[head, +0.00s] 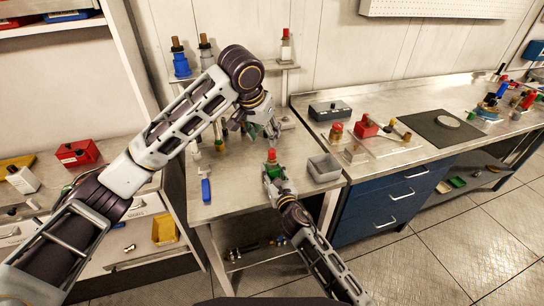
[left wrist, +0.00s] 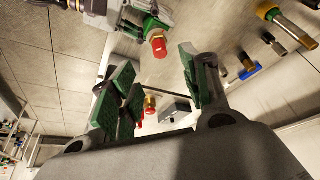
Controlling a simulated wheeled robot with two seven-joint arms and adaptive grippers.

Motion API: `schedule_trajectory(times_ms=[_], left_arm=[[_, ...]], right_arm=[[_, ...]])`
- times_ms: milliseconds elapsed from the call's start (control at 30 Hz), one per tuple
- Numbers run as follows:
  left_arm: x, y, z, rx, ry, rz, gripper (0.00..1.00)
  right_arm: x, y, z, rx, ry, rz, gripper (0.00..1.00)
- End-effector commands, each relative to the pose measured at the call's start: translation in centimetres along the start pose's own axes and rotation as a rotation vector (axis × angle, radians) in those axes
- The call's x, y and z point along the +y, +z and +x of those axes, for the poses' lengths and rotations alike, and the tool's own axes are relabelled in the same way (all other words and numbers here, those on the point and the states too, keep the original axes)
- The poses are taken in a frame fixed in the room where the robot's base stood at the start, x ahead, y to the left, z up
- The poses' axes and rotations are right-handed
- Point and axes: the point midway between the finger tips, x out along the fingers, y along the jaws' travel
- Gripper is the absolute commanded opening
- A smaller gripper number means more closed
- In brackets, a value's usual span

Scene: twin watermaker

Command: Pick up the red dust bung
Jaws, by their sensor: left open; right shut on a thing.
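The red dust bung (head: 271,155) shows as a small red cap just above the green pads of my right gripper (head: 271,172). It also shows in the left wrist view (left wrist: 159,46), beside the right gripper's green pads. My right gripper is shut on the part that carries the bung; its pads hide most of that part. My left gripper (head: 262,132) is open and empty, above and behind the bung in the head view. In the left wrist view, its green-padded fingers (left wrist: 158,72) are apart, with the bung beyond them and not between the pads.
A grey open bin (head: 324,168) stands right of my right gripper. A blue-handled tool (head: 206,188) lies at the bench's left. A red-topped brass fitting (head: 336,131), a dark box (head: 330,110) and a red block (head: 366,127) stand on the right bench. Bare bench lies left of my right gripper.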

Motion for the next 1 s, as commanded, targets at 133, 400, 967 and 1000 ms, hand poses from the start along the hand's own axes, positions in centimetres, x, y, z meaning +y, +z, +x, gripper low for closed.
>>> schedule_trajectory(times_ms=[133,400,967,1000], left_arm=[[0.0,0.1,1.9,-0.002,0.000,0.000,0.46],[0.0,0.0,4.9,-0.001,0.000,0.001,0.46],[0.0,0.0,5.8,-0.001,0.000,0.001,0.46],[0.0,-0.1,6.0,-0.001,0.000,0.001,0.46]], right_arm=[[0.0,0.1,0.0,-0.001,0.000,0.000,0.02],[0.0,0.1,0.0,-0.001,0.000,0.000,0.02],[0.0,0.1,0.0,-0.001,0.000,0.000,0.02],[0.0,0.1,0.0,-0.001,0.000,0.000,0.02]])
